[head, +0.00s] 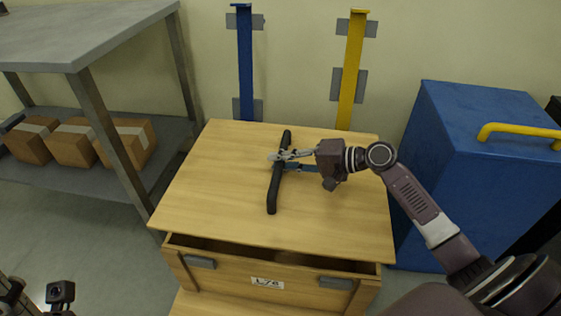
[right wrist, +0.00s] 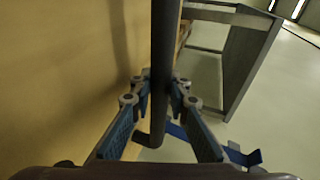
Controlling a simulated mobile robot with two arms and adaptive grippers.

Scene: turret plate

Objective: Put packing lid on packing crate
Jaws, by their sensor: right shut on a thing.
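The packing lid (head: 225,165) is a flat light-wood panel with a long black bar handle (head: 274,190) across its middle. It lies over the top of the wooden packing crate (head: 235,284), which bears an "L78" label. A dark gap shows between the lid's front edge and the crate's front wall, so the lid looks raised or set back there. My right gripper (head: 281,160) is shut on the handle; in the right wrist view the black bar (right wrist: 163,70) runs between its fingers. At the bottom left, a dark part of my left arm shows, but its fingers cannot be made out.
A grey metal table (head: 85,35) with cardboard boxes (head: 75,143) on its lower shelf stands at the left. A blue box with a yellow handle (head: 460,150) stands close at the right. Blue (head: 245,65) and yellow (head: 351,70) posts stand behind the crate by the wall.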

